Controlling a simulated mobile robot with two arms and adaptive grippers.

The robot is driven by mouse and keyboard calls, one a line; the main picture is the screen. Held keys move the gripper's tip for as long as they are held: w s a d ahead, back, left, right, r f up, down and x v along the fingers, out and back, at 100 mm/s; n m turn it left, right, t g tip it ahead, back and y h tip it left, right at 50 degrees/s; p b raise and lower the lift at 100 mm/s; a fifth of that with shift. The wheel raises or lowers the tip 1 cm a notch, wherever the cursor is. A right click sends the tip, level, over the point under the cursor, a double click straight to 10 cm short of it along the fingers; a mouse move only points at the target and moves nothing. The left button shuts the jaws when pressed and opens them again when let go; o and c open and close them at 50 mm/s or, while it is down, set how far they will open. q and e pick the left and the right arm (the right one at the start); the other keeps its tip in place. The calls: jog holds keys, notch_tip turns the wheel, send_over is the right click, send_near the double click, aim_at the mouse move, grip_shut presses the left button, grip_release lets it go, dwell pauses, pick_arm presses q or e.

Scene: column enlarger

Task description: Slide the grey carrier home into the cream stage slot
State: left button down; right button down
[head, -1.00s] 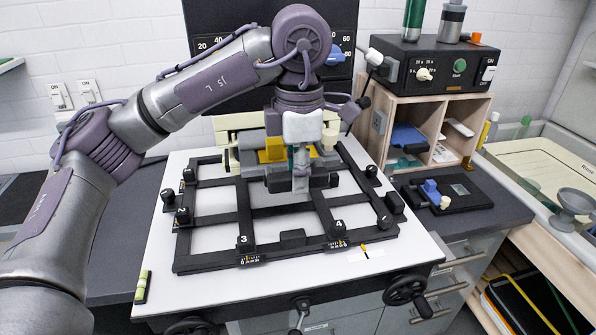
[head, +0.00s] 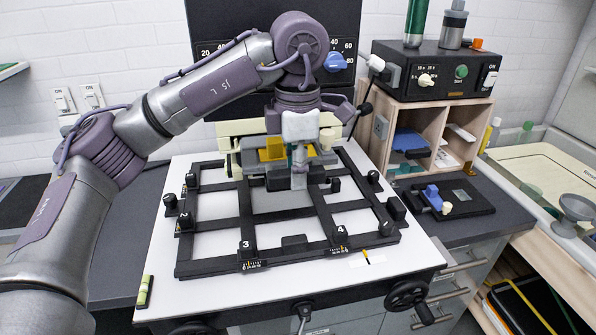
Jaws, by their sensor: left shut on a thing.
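The cream stage (head: 236,128) stands at the back of the white baseboard, behind the black easel frame. The grey carrier (head: 326,157) is in front of the stage, at its opening, with a yellow piece (head: 271,149) showing above it. My left gripper (head: 299,172) points down at the carrier's near side and is shut on it. The gripper and wrist hide the middle of the carrier and part of the slot, so I cannot tell how deep the carrier sits. My right gripper is not in view.
The black easel frame (head: 247,213) with numbered knobs lies on the white baseboard (head: 205,297) below the gripper. A black control box (head: 436,72) stands on a wooden shelf at the right. A black plate with a blue part (head: 432,194) lies on the counter.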

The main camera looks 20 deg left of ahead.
pick_arm(q)
jog(key=shift+w+a+r+p, duration=0.1)
jog(key=shift+w+a+p, duration=0.05)
jog(key=shift+w+a, duration=0.3)
jog(key=shift+w+a+p, duration=0.15)
jog(key=shift+w+a, duration=0.1)
jog(key=shift+w, duration=0.3)
jog(key=shift+w+a, duration=0.1)
jog(key=shift+w, duration=0.1)
jog(key=shift+w+a, duration=0.2)
jog(key=shift+w, duration=0.05)
jog(key=c, duration=0.8)
grip_release()
jog(key=shift+s, duration=0.1)
jog(key=shift+c, duration=0.2)
jog(key=shift+c, duration=0.3)
